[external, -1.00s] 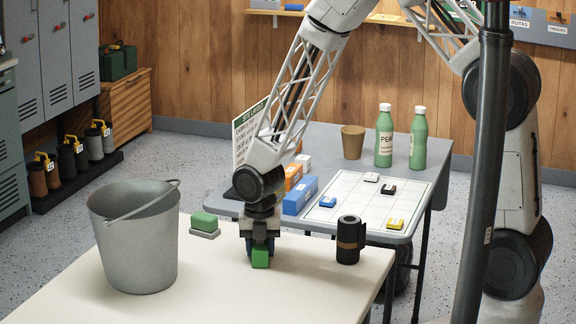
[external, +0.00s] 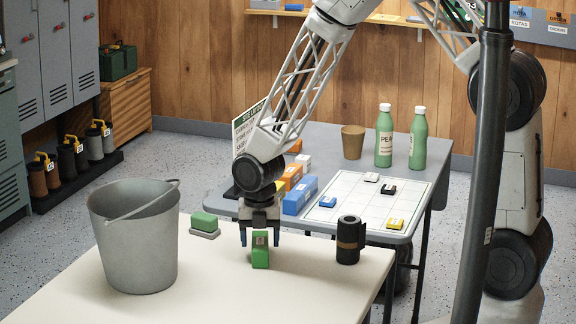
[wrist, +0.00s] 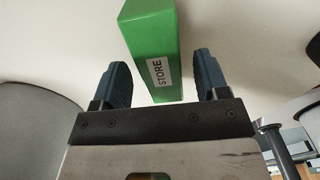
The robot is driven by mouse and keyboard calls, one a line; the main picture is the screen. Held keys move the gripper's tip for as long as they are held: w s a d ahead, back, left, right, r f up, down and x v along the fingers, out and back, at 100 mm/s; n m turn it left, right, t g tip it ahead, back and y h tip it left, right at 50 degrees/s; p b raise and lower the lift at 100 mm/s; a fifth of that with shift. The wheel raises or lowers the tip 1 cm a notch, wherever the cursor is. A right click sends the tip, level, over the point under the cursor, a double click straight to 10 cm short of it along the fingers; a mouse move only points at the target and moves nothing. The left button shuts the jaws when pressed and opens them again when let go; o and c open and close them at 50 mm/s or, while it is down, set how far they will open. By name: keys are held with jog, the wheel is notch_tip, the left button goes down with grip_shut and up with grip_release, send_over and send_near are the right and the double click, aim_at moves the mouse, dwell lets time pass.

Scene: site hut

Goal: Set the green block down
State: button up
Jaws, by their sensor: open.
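The green block (external: 260,249) stands upright on the cream table (external: 320,290), with a white label reading STORE on it in the wrist view (wrist: 152,52). My gripper (external: 257,238) is open just above and around the block's top, its blue fingers spread to either side. In the wrist view the block lies ahead of and between the fingertips (wrist: 166,75), with a gap on each side. My gripper holds nothing.
A grey bucket (external: 135,245) stands left on the cream table. A black cylinder (external: 348,240) stands right of the block. A grey table (external: 325,140) behind holds bottles (external: 384,138), boxes and a gridded board (external: 350,190).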

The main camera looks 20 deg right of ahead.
aim_at(261, 240)
notch_tip(261, 240, up, 10)
jog(key=shift+f, duration=0.25)
dwell(0.6)
dwell(0.5)
jog(key=s+d+r+m+t, duration=0.1)
jog(key=s+d+r+m, duration=0.2)
jog(key=d+r+m, duration=0.6)
jog(key=s+d+r+m, duration=0.3)
jog(key=d+r+m, duration=0.4)
jog(key=d, duration=0.4)
jog(key=s+d+r+m, duration=0.4)
jog(key=s+d+m, duration=0.3)
jog(key=s, duration=0.1)
jog(key=s+d+r+m+t, duration=0.1)
jog(key=s+d+r+m, duration=0.3)
jog(key=s+d+m, duration=0.3)
jog(key=shift+s+d+r+m+t, duration=0.15)
jog(key=shift+s+r+m+t, duration=0.2)
jog(key=shift+s+m, duration=0.4)
